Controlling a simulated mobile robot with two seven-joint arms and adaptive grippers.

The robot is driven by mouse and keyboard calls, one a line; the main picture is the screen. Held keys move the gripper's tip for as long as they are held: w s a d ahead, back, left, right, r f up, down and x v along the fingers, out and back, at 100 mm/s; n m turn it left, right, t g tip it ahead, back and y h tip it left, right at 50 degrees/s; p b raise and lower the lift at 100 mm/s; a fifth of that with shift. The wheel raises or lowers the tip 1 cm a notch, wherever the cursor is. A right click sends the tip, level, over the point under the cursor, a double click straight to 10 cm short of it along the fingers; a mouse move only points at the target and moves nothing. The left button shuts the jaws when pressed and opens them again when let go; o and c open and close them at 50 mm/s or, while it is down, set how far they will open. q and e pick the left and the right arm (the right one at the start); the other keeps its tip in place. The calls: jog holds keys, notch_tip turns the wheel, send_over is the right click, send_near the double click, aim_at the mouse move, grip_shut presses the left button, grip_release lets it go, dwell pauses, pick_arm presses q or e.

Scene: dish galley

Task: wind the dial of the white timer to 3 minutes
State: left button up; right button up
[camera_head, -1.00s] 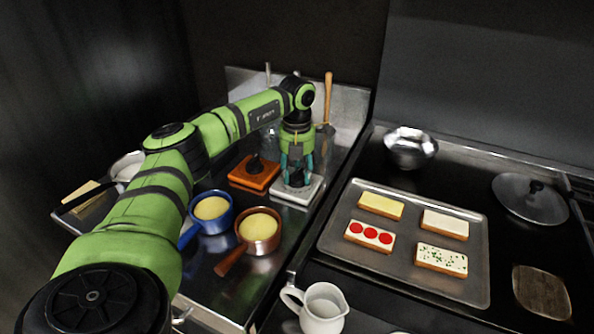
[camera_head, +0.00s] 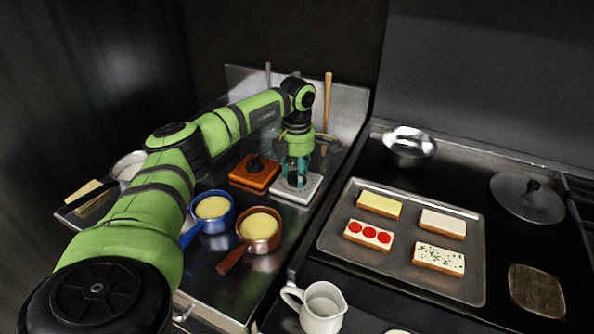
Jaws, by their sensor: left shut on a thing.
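The white timer (camera_head: 310,190) is a flat square block on the steel counter, with a round dial face on its top. My left gripper (camera_head: 297,178) points straight down over the middle of it, its teal fingers closed on the timer's dial (camera_head: 297,183). The fingers hide most of the dial, so I cannot read its setting. An orange timer (camera_head: 254,174) with a dark knob stands just left of the white one. My right gripper is not in view.
A blue pan (camera_head: 214,211) and a copper pan (camera_head: 259,228) with yellow contents stand in front of the timers. A baking tray (camera_head: 337,238) with several bread slices lies to the right. A white jug (camera_head: 322,310) stands at the front. Upright utensils (camera_head: 328,100) stand behind.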

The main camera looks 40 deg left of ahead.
pick_arm(q)
jog(key=shift+s+f+m, duration=0.1)
jog(key=shift+f+m, duration=0.1)
jog(key=shift+m, duration=0.2)
jog(key=o, duration=1.2)
jog(key=shift+c, duration=0.2)
jog(key=shift+r, duration=0.15)
jog(key=shift+r, duration=0.3)
notch_tip(320, 180, up, 11)
jog(key=shift+r, duration=0.15)
